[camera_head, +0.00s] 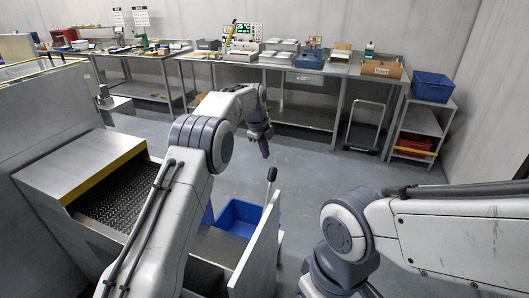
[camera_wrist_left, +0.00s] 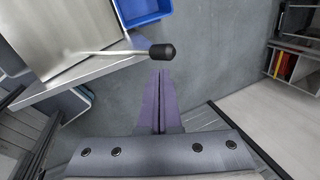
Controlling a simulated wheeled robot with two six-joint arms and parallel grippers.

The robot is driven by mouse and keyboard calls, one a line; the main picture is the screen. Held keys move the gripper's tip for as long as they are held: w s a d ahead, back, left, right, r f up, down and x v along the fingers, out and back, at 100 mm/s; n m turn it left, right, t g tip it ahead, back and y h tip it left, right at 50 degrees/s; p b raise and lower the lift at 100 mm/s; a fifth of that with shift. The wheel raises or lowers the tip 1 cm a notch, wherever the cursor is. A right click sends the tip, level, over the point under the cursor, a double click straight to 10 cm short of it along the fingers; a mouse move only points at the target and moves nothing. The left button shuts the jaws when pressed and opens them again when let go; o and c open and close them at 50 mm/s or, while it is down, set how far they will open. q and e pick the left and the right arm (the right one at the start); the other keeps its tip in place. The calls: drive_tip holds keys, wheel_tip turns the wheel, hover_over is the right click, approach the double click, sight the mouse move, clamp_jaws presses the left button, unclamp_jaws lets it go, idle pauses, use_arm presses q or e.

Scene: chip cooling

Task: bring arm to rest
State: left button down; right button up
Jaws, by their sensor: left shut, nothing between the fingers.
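My left arm comes in from the left in the head view, and its gripper (camera_head: 264,149) hangs pointing down over the open floor. In the left wrist view the two fingers of my left gripper (camera_wrist_left: 160,80) lie side by side, shut and empty. A lever with a black knob (camera_head: 271,175) stands just below the gripper in the head view. The knob (camera_wrist_left: 162,52) shows just beyond the fingertips in the left wrist view; I cannot tell how far apart they are. My right arm shows at the right, but its gripper is out of view.
A blue bin (camera_head: 238,216) sits behind a metal panel (camera_head: 258,250) by the lever. A machine with a dark mesh conveyor (camera_head: 118,203) stands at the left. Workbenches (camera_head: 265,66) line the back wall, with a blue crate (camera_head: 433,87) on a rack. The middle floor is clear.

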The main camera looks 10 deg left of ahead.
use_arm(q)
drive_tip(key=s+d+r+n+g, duration=0.1)
drive_tip(key=s+d+r+n, duration=0.2)
drive_tip(key=s, duration=0.5)
drive_tip(key=s+d+r+n, duration=0.2)
drive_tip(key=s+d, duration=0.2)
drive_tip(key=s, duration=0.5)
drive_tip(key=s+d+r+n+g, duration=0.1)
drive_tip(key=s+d+r+n, duration=0.2)
drive_tip(key=s, duration=0.5)
drive_tip(key=s+a+f+n, duration=0.1)
drive_tip(key=s+a+n, duration=0.1)
drive_tip(key=s, duration=0.6)
drive_tip(key=s+a+f+n, duration=0.2)
drive_tip(key=s+n, duration=0.1)
drive_tip(key=s, duration=0.6)
drive_tip(key=s+a+f+n+g, duration=0.1)
drive_tip(key=s+a+f+n, duration=0.1)
drive_tip(key=s, duration=0.6)
drive_tip(key=shift+s+n+y, duration=0.2)
drive_tip(key=shift+n+y, duration=0.1)
